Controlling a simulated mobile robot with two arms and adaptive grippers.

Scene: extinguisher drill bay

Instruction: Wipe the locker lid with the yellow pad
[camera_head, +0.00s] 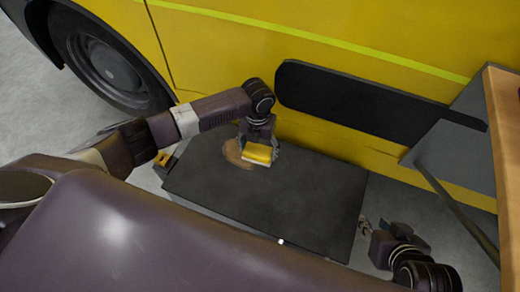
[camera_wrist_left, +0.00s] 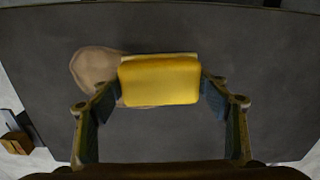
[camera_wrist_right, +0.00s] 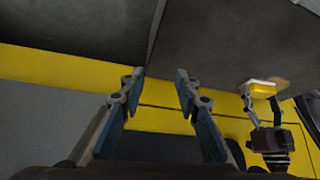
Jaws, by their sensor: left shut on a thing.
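The yellow pad (camera_head: 258,153) is held between the fingers of my left gripper (camera_head: 259,150), low over the dark grey locker lid (camera_head: 300,200). In the left wrist view the pad (camera_wrist_left: 160,80) sits between both fingertips, with a pale edge along its far side. A brown stain (camera_head: 234,153) lies on the lid beside and partly under the pad; it also shows in the left wrist view (camera_wrist_left: 95,68). I cannot tell whether the pad touches the lid. My right gripper (camera_head: 366,227) is off the lid's right end; in the right wrist view its fingers (camera_wrist_right: 158,88) are apart with nothing between them.
A yellow vehicle (camera_head: 330,50) with a black panel (camera_head: 370,102) stands right behind the locker. A wooden-edged surface (camera_head: 505,150) and a grey slanted panel (camera_head: 455,150) stand at the right. A small orange-brown block (camera_head: 163,158) is at the lid's left end. The lid's right half is clear.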

